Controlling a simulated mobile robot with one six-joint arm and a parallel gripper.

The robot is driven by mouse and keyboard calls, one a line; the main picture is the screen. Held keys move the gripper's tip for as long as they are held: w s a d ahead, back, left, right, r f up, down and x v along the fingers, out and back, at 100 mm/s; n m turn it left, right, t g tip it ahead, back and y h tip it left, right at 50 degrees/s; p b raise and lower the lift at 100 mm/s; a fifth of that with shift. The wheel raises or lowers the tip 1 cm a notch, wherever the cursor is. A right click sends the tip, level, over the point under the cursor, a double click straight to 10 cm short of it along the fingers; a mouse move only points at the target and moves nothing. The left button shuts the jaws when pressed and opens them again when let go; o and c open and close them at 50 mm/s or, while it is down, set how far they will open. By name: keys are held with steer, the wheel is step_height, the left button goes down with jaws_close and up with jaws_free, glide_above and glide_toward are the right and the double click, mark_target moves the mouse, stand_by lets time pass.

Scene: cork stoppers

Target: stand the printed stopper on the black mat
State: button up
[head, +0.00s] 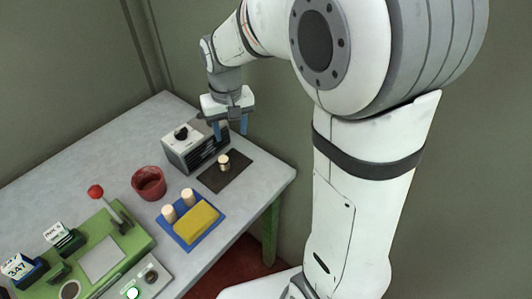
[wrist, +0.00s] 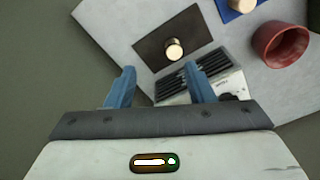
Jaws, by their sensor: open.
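A cork stopper (head: 223,163) stands upright on the black mat (head: 238,174), with a dark band on its side that looks like print. In the wrist view the same stopper (wrist: 174,49) is on the mat (wrist: 200,31), standing clear of my fingers. My gripper (head: 230,130) is open and empty, raised above the grey box and the back of the mat. Its two blue fingers (wrist: 159,70) point down and apart. Two pale stoppers (head: 187,196) (head: 169,213) stand on the blue tray (head: 183,236); I see no print on them.
A grey box with a black knob (head: 190,148) stands beside the mat, under my gripper. A green press with a red-balled lever (head: 96,192) stands front left. The table's back left is clear.

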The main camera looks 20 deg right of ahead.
steer(key=s+d+r, duration=0.1)
steer(key=s+d, duration=0.1)
steer(key=s, duration=0.3)
steer(key=s+d+r+t, duration=0.1)
steer(key=s+d, duration=0.2)
steer(key=s, duration=0.3)
steer(key=s+d+r+m+t, duration=0.1)
steer(key=s+d, duration=0.2)
steer(key=s, duration=0.3)
steer(key=shift+s+r, duration=0.15)
steer(key=shift+r, duration=0.05)
